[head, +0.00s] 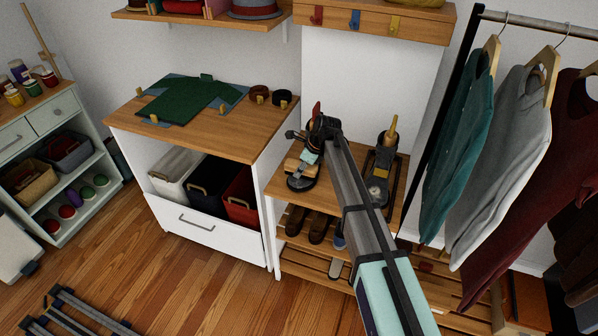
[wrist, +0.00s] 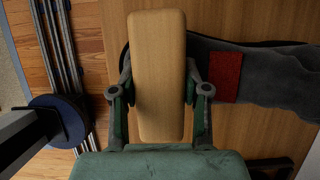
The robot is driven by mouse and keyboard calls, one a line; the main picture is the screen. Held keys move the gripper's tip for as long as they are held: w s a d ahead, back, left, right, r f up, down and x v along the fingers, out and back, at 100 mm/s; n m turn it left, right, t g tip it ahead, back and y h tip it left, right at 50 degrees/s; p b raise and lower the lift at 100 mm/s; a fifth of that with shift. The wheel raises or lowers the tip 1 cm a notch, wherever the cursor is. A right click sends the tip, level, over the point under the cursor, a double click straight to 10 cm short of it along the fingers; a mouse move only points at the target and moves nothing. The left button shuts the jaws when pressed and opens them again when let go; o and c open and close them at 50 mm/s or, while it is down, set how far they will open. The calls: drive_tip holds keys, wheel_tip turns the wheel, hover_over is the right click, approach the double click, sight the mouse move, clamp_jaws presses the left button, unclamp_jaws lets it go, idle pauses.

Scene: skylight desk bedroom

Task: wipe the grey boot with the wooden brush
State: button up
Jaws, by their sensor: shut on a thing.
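The wooden brush (wrist: 158,75) is held between the two fingers of my gripper (wrist: 158,95). Its pale wooden back fills the middle of the wrist view. In the head view the brush (head: 298,169) is a small tan block at the left of the bench top, below my gripper (head: 306,156). The grey boot (wrist: 278,82), with a red patch, shows behind and to the right of the brush in the wrist view. The brush and a finger hide part of it. I cannot tell whether the bristles touch it.
The wooden bench (head: 286,192) carries a dark tray (head: 372,200) with items on its right side. Shoes (head: 318,228) stand on the shelf below. Hanging clothes (head: 500,130) are at the right. A white cabinet (head: 205,230) with a green garment (head: 188,98) on top stands at the left.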

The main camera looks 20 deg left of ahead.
drive_tip(key=shift+w+r, duration=0.2)
drive_tip(key=shift+w, duration=0.45)
wheel_tip(320, 180, up, 3)
drive_tip(key=shift+s+p, duration=0.1)
drive_tip(key=shift+p, duration=0.8)
drive_tip(key=shift+r+p, duration=1.45)
drive_tip(key=shift+r, duration=0.9)
